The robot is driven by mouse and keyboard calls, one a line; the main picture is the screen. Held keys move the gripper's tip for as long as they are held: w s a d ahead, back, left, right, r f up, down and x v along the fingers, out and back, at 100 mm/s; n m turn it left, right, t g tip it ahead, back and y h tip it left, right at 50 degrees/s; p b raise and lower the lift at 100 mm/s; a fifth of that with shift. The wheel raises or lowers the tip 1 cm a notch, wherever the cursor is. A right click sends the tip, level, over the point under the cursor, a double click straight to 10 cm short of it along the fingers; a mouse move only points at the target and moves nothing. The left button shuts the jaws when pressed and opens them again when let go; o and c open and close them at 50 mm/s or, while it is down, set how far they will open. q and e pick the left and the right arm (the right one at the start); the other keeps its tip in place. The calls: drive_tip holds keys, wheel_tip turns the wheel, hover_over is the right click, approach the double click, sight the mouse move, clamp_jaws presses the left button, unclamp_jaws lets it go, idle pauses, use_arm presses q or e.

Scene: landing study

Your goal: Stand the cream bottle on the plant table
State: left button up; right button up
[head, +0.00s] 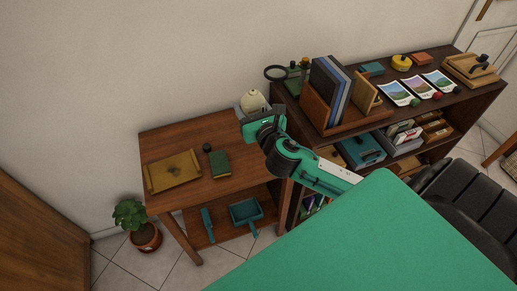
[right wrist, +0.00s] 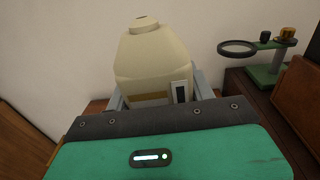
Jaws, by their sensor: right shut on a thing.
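The cream bottle (head: 253,101) is upright at the back right corner of the brown wooden table (head: 150,140), close to the wall. It fills the middle of the right wrist view (right wrist: 155,60). My right gripper (head: 252,112) is shut on it, with one grey finger on each side in the right wrist view (right wrist: 158,92). The bottle's base is hidden behind the gripper, so I cannot tell whether it touches the tabletop. My left gripper is not in view.
A dark shelf (head: 440,113) with a magnifier (head: 275,73) and book holder (head: 318,108) adjoins at right. A potted plant (head: 145,236) stands on the floor.

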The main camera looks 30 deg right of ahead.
drive_tip(key=w+d+r+h+b, duration=0.1)
drive_tip(key=w+d+b, duration=0.1)
drive_tip(key=w+d, duration=0.2)
drive_tip(key=shift+m, duration=0.4)
drive_tip(key=f+b, duration=0.1)
drive_tip(key=f, duration=0.6)
drive_tip(key=f+b, duration=0.2)
drive_tip(key=f, duration=0.6)
drive_tip(key=shift+s+d, duration=0.15)
drive_tip(key=shift+s, duration=0.05)
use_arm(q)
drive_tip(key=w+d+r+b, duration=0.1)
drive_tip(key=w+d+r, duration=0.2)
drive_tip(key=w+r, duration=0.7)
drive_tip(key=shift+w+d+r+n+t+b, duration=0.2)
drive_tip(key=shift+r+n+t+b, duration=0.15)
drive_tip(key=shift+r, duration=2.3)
use_arm(e)
drive_tip(key=shift+f, duration=2.15)
drive_tip(key=shift+f, duration=0.1)
drive_tip(key=o, duration=0.7)
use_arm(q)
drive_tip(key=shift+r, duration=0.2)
use_arm(e)
drive_tip(key=o, duration=0.4)
